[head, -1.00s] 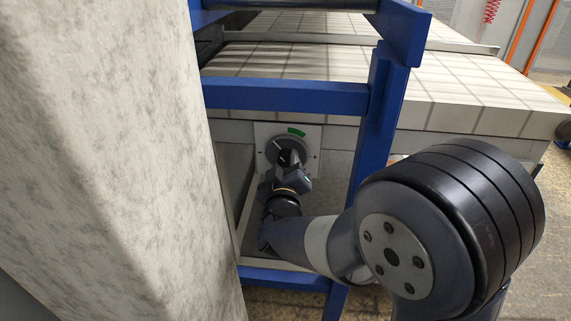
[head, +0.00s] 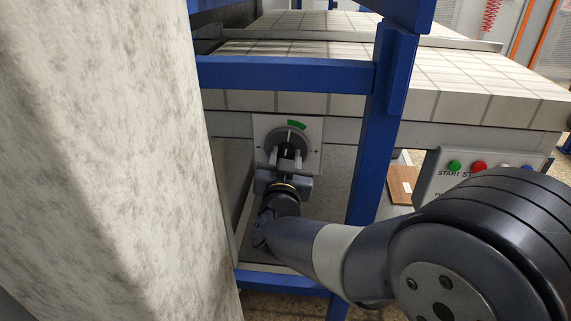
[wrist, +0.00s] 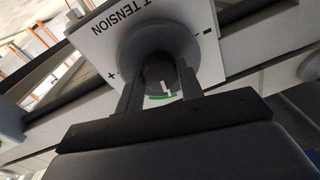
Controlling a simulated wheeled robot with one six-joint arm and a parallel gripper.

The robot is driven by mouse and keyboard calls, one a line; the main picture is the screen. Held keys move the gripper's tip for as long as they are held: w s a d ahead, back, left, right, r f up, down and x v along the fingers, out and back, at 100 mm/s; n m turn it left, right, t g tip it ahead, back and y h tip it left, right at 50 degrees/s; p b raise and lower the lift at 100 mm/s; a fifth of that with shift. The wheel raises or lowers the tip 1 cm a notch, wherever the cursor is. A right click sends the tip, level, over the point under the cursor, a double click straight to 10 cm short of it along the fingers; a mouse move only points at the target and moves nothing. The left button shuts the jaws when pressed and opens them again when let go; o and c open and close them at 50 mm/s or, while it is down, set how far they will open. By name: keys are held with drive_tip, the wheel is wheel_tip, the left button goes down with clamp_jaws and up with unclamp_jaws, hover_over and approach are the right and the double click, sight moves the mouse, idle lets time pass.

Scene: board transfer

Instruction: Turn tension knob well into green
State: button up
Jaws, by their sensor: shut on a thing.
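The tension knob is a dark knob (head: 287,150) on a round grey dial, on a white plate (head: 312,137) below the blue rail. A green arc (head: 297,125) lies above the dial. My gripper (head: 287,158) is shut on the knob, one finger on each side. In the wrist view the knob (wrist: 158,70) sits between the gripper fingers (wrist: 161,85). Its white pointer line points towards the green arc (wrist: 160,97), within its span and nearer its right end. The plate (wrist: 108,42) reads "TENSION", with plus and minus marks.
A blue frame post (head: 376,130) stands right of the plate, and a blue rail (head: 285,74) crosses above. A large pale mottled surface (head: 110,160) fills the left. A button box (head: 440,180) with green and red buttons is at the right, partly behind my arm.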

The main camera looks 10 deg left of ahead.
drive_tip(key=shift+f+m+b, duration=0.1)
drive_tip(key=shift+m+b, duration=0.45)
drive_tip(key=shift+m, duration=0.55)
drive_tip(key=o, duration=0.7)
drive_tip(key=shift+s, duration=0.1)
drive_tip(key=s+p, duration=0.1)
drive_tip(key=s, duration=0.2)
drive_tip(key=s+p, duration=0.1)
drive_tip(key=s, duration=0.3)
drive_tip(key=s+d+p, duration=0.1)
drive_tip(key=s, duration=0.2)
drive_tip(key=shift+s+f, duration=0.3)
drive_tip(key=shift+s, duration=0.05)
drive_tip(key=shift+w, duration=0.1)
